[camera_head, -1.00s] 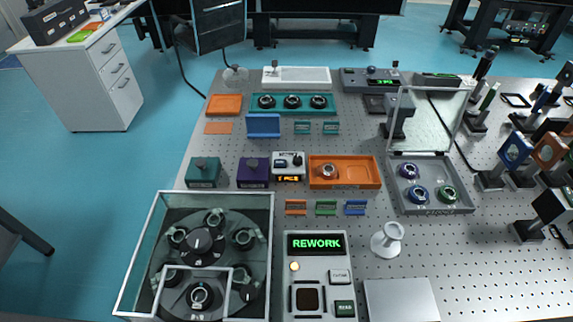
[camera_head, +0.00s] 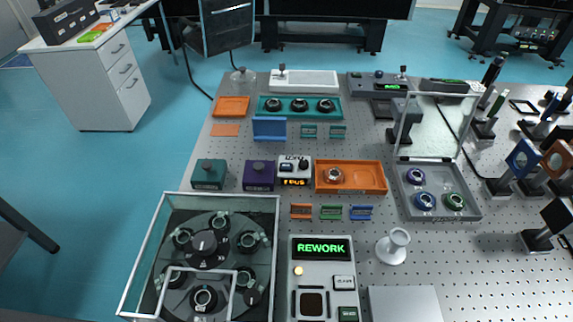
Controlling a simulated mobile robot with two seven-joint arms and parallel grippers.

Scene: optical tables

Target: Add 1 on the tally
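No part is clearly labelled as the tally at this size. A small white device (camera_head: 294,159) near the table's middle has a blue button, a dark knob and an orange lit display (camera_head: 296,182), whose short text I cannot read surely. A grey box (camera_head: 365,86) at the back has a small green lit display (camera_head: 391,87) and a knob on top; its digits are too small to read. I cannot tell which one is the tally. Neither of my grippers shows in the view.
A console (camera_head: 326,270) at the front shows REWORK in green. A clear-walled case (camera_head: 277,235) with a dark turntable stands at front left. An orange tray (camera_head: 368,180) and a grey lidded tray (camera_head: 415,212) lie right of the white device. Several upright optic mounts crowd the right side.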

